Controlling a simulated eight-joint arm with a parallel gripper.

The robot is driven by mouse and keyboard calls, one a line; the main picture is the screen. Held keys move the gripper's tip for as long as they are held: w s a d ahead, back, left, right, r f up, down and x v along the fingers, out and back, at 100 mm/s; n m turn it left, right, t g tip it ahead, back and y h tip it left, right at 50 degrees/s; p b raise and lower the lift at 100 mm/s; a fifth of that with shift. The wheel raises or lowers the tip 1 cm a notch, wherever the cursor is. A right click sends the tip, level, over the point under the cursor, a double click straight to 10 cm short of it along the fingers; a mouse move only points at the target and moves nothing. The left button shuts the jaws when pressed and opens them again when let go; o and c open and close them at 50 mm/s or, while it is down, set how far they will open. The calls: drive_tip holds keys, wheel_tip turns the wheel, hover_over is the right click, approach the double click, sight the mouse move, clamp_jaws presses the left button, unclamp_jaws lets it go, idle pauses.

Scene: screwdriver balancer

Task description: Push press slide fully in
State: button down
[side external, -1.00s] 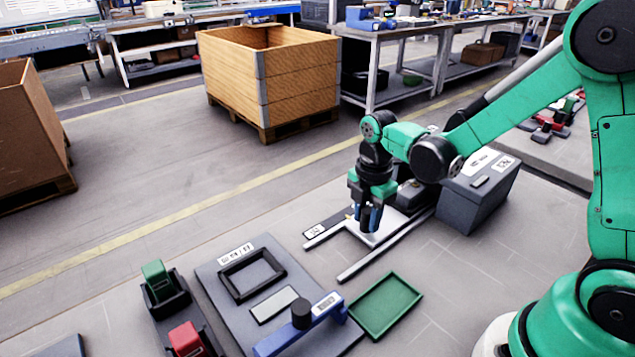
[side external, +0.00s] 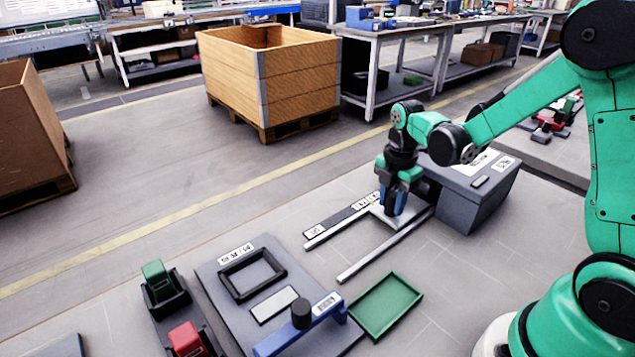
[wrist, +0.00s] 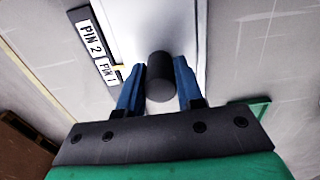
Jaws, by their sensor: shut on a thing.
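The press slide (side external: 377,213) is a white plate between two pale rails. It also shows in the wrist view (wrist: 130,25). A black cylindrical knob (wrist: 160,78) stands up from it. My gripper (side external: 393,206) has its blue fingers on either side of this knob and is shut on it, as the wrist view also shows (wrist: 160,85). The grey press housing (side external: 470,190) stands at the rails' far right end, close to my gripper. The far part of the slide is hidden behind my gripper in the side view.
A dark strip with PIN 1 and PIN 2 labels (side external: 345,215) lies along the left rail. The front part of the track between the rails is bare. A green tray (side external: 385,306) and a grey fixture board (side external: 222,290) with a blue bar lie nearer the camera.

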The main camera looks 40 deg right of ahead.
drive_tip(key=shift+d, duration=1.6)
drive_tip(key=shift+c, duration=2.4)
unclamp_jaws()
wheel_tip(320, 180, up, 7)
drive_tip(key=shift+a, duration=0.1)
